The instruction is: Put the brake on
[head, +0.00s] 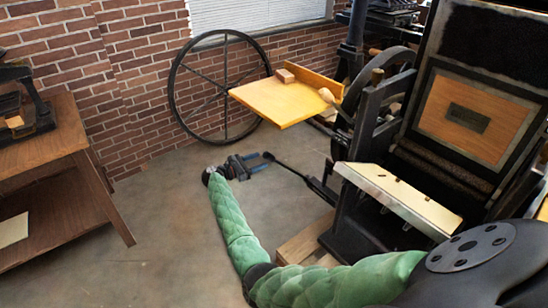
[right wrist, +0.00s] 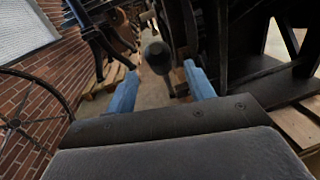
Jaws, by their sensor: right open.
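A black lever with a rounded knob (head: 268,156) sticks out from the lower left of the black press (head: 365,150), low above the floor. I take it for the brake lever, but no label shows. My right gripper (head: 258,162), with blue fingers, is open close beside the knob end. In the right wrist view the knob (right wrist: 157,56) appears in the gap between the open fingertips (right wrist: 160,76), slightly beyond them. No contact shows, and the depth between knob and fingers is hard to tell. My left gripper is in neither view.
A yellow feed board (head: 285,100) with a small wooden block (head: 285,75) juts out above the lever. A large spoked wheel (head: 180,90) leans by the brick wall. A wooden table (head: 50,145) stands at the left. The floor (head: 165,215) between table and press is clear.

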